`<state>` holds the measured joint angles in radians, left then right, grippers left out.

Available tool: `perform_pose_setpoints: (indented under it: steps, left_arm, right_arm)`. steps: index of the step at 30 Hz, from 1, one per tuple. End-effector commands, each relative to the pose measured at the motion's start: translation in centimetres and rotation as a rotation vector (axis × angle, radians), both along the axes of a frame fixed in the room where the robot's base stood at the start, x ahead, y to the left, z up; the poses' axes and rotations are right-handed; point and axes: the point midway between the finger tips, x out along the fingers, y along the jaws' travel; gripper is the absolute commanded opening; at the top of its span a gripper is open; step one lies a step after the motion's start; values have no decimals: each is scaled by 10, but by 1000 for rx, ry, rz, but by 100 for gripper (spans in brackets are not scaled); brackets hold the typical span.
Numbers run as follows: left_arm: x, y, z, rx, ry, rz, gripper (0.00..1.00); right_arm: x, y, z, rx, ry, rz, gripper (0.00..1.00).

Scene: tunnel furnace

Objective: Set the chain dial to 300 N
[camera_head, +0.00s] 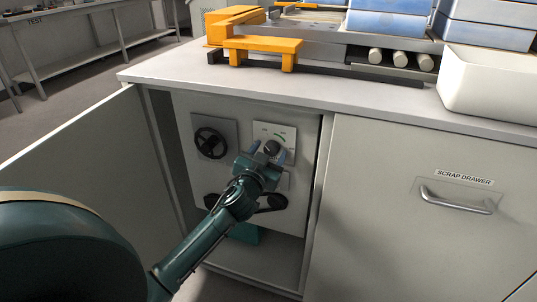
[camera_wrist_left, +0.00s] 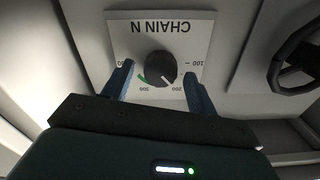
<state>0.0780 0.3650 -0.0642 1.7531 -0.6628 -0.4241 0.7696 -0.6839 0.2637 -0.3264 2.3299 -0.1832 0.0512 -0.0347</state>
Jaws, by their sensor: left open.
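The chain dial is a round black knob (camera_head: 272,147) on a white plate inside the open cabinet. In the left wrist view the knob (camera_wrist_left: 161,69) sits on the plate marked CHAIN N (camera_wrist_left: 160,26), which appears upside down. Its white pointer line points at about the 200 mark. A green arc shows near 300. My left gripper (camera_head: 268,156) is open in front of the dial. In the left wrist view its blue fingers stand on either side of the knob, with visible gaps. The left finger partly hides one scale number. My right gripper is not in view.
A black handwheel (camera_head: 210,143) is left of the dial on the same panel. A black lever (camera_head: 272,203) is below. The cabinet door (camera_head: 95,165) stands open at left. A scrap drawer (camera_head: 430,215) is at right, under the counter edge.

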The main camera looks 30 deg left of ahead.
Motion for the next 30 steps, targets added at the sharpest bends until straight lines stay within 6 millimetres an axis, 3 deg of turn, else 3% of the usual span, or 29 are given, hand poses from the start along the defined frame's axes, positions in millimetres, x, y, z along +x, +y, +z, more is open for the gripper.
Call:
perform_pose_setpoints:
  steps: [6,22,30]
  left_arm:
    - [0,0,0,0,1,0,57]
    - [0,0,0,0,1,0,14]
    - [0,0,0,26,7,0,14]
  right_arm:
    - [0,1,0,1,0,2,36]
    - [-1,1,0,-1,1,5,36]
    - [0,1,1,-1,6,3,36]
